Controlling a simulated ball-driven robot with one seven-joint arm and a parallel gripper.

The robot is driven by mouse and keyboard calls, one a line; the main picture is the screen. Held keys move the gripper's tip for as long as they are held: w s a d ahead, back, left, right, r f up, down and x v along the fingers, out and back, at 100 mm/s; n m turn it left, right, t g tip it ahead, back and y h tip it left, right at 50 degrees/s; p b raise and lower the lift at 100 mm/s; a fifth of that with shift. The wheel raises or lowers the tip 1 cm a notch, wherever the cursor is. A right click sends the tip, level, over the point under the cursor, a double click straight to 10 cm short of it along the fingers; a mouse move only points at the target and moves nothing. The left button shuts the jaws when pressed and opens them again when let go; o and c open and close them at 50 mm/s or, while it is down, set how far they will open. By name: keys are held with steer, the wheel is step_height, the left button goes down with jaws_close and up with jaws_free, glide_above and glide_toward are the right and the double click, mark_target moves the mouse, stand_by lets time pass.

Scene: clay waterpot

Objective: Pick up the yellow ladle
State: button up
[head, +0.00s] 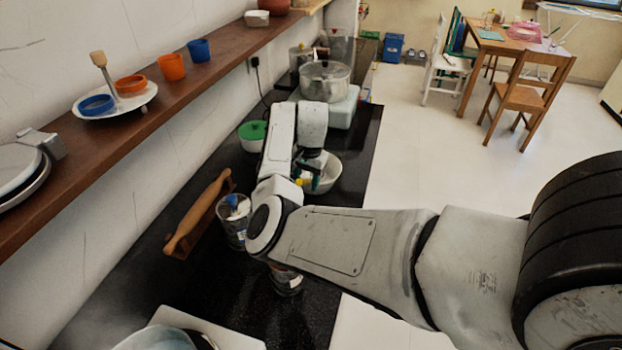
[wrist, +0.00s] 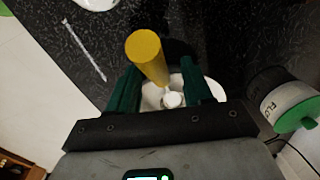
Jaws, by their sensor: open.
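The yellow ladle (wrist: 147,52) shows in the wrist view as a thick yellow handle pointing up at the camera, with a pale lower end near the white bowl (wrist: 180,86). My gripper (wrist: 160,72) is open, with one green finger on each side of the handle. A gap shows on the right side; whether the left finger touches the handle I cannot tell. In the head view my gripper (head: 316,180) is at the white bowl (head: 331,174) on the black counter. Only a small yellow patch shows there, and my arm hides most of the ladle.
A white pot with a green lid (head: 252,131) stands left of my gripper. A glass jar (head: 234,222) and a wooden rolling pin (head: 200,212) are nearer. A steel pot (head: 325,80) stands farther back. A thin white stick (wrist: 85,50) lies on the counter.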

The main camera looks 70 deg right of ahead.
jaws_close()
stand_by(0.4)
steer(key=shift+r, duration=0.2)
